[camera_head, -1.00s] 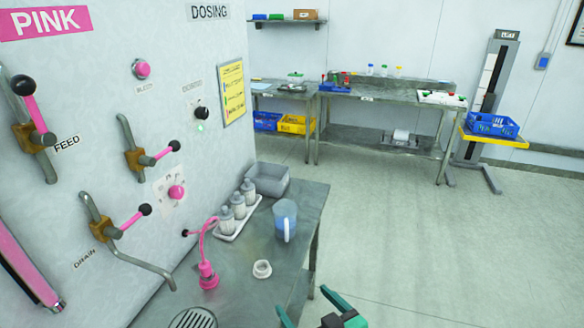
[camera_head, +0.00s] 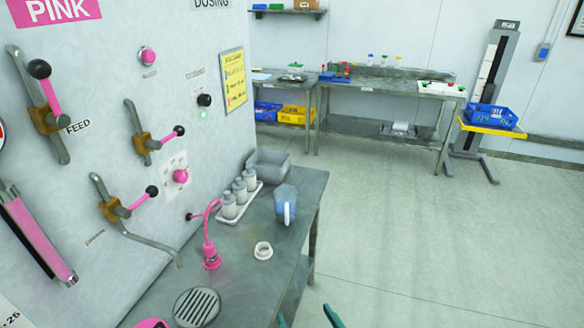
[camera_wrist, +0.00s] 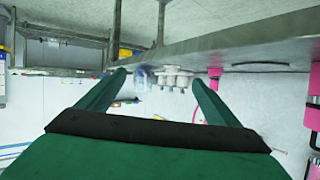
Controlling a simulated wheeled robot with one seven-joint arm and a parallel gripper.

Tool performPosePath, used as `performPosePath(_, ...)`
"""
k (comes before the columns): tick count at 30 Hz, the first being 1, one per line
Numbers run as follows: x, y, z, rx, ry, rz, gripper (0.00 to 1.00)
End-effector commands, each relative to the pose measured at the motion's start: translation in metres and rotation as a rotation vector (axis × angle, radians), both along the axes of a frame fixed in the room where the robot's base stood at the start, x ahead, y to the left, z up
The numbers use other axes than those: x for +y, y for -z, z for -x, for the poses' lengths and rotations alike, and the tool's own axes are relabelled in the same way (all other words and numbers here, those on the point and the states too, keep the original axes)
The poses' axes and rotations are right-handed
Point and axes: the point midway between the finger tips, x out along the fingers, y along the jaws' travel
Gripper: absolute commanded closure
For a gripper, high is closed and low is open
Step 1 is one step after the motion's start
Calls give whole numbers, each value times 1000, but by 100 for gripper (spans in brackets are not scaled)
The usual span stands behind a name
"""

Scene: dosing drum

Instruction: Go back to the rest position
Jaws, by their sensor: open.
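My gripper (camera_head: 306,318) shows only as green fingertips at the bottom edge of the head view, off the front of the metal bench (camera_head: 262,292). In the wrist view my gripper (camera_wrist: 158,80) has its two green fingers wide apart, with nothing between them. The wrist picture is turned over, with the bench edge (camera_wrist: 240,40) along its top. A blue jug (camera_head: 286,204) and a white ring-shaped piece (camera_head: 263,250) stand on the bench. The jug (camera_wrist: 143,77) also shows beyond the fingers in the wrist view.
The grey dosing panel (camera_head: 100,190) with pink-handled valves rises at the left. A tray of white bottles (camera_head: 240,197), a grey bin (camera_head: 268,163), a pink nozzle (camera_head: 211,250) and a round drain grate (camera_head: 197,307) are on the bench. Open floor (camera_head: 430,230) lies at the right.

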Motion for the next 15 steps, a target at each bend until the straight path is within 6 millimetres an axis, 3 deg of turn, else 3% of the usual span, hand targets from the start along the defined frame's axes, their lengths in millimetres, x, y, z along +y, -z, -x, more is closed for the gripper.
performPosePath(6,-6,47,38,18,131,-13,15)
performPosePath(15,-7,86,105,-4,258,7,15)
